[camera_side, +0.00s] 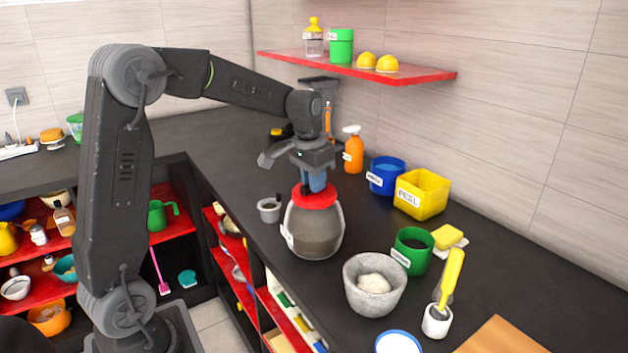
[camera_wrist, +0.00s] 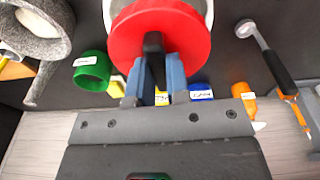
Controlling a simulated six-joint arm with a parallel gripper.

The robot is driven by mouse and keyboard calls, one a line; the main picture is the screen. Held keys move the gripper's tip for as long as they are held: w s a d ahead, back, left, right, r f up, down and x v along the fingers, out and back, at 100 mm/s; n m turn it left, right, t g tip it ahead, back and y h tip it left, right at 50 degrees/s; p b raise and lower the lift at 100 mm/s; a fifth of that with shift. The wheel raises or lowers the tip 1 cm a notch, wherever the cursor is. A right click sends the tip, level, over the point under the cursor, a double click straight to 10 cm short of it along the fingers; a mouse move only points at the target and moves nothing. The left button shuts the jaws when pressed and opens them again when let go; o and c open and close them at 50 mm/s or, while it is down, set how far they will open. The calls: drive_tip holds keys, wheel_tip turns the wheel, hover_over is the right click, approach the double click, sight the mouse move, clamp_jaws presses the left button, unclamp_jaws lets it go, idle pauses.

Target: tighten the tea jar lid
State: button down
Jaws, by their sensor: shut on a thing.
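The tea jar (camera_side: 316,235) is a rounded glass jar with dark contents, standing upright on the dark counter. Its red lid (camera_side: 315,194) sits on top of it. In the wrist view the red lid (camera_wrist: 160,30) fills the upper middle, with a dark upright knob (camera_wrist: 154,50) at its centre. My gripper (camera_side: 313,182) is above the lid, pointing down. In the wrist view its blue fingers (camera_wrist: 160,75) are shut on the lid's knob. The fingers partly hide the knob, and the jar body is mostly hidden under the lid there.
A stone mortar (camera_side: 374,285) and a green cup (camera_side: 412,251) stand to the right of the jar. A yellow PEEL bin (camera_side: 422,193), a blue container (camera_side: 386,176) and an orange spray bottle (camera_side: 353,150) stand behind.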

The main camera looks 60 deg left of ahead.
drive_tip(key=shift+m, duration=0.5)
drive_tip(key=c, duration=1)
unclamp_jaws()
drive_tip(key=r, duration=0.4)
drive_tip(key=s+r, duration=0.1)
drive_tip(key=r, duration=0.8)
drive_tip(key=shift+s+r, duration=0.35)
drive_tip(key=shift+r, duration=0.05)
drive_tip(key=s+d+f+t, duration=0.1)
drive_tip(key=s+d+f, duration=0.2)
drive_tip(key=s+d, duration=0.2)
drive_tip(key=s+d+f+t, duration=0.1)
drive_tip(key=s+d+f, duration=0.2)
drive_tip(key=s+d, duration=0.2)
drive_tip(key=s+d+f+t, duration=0.2)
drive_tip(key=s+d, duration=0.3)
drive_tip(key=s, duration=0.4)
drive_tip(key=shift+s+f, duration=0.4)
drive_tip(key=shift+f, duration=0.45)
